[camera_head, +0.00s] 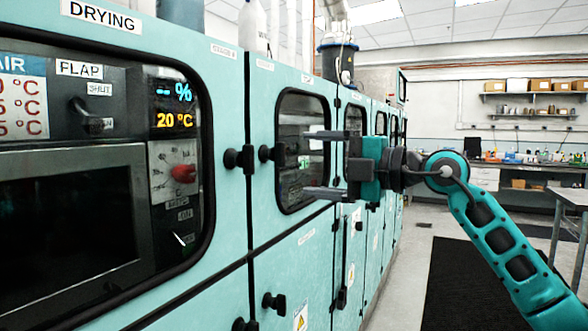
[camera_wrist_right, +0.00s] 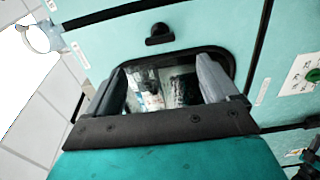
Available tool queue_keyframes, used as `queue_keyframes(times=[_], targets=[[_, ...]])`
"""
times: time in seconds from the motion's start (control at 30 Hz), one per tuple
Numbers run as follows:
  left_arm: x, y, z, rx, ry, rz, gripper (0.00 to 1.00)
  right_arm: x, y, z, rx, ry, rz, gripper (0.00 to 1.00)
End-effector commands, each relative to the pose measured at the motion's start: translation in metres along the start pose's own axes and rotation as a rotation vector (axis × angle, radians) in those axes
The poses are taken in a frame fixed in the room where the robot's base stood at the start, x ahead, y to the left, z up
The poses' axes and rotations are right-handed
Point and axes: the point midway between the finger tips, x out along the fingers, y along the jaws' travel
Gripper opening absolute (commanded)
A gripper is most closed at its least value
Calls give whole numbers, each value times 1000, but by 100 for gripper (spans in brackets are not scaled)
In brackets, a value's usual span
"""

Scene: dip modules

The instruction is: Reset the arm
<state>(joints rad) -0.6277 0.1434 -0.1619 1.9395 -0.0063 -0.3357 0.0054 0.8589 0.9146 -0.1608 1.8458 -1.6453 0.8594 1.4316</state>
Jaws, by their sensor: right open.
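My right gripper (camera_head: 322,164) is open and empty in the head view. Its two grey fingers point left, in front of a dark-framed window (camera_head: 302,120) in a teal cabinet door. In the right wrist view the gripper (camera_wrist_right: 168,75) also shows open, with the window (camera_wrist_right: 215,58) behind its fingers and nothing between them. My right arm (camera_head: 492,230) reaches in from the lower right. My left gripper is not in view.
The teal machine (camera_head: 225,225) fills the left side, with black knobs (camera_head: 236,158) standing out. A black mat (camera_head: 465,275) lies on the floor. Shelves (camera_head: 530,97) and a bench stand at the back right.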

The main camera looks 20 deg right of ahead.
Motion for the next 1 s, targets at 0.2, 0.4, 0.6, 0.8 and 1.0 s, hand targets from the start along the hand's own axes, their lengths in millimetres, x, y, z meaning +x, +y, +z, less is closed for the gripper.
queue_keyframes(times=[0.2,0.4,0.6,0.8,1.0], targets=[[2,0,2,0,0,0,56,-11,0,0,0,0,0,87],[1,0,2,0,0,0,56,-11,1,0,0,1,0,87],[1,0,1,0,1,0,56,-10,0,0,0,0,0,87],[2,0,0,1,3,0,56,3,-24,-13,50,71,20,87],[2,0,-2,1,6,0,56,29,-99,-48,283,227,153,87]])
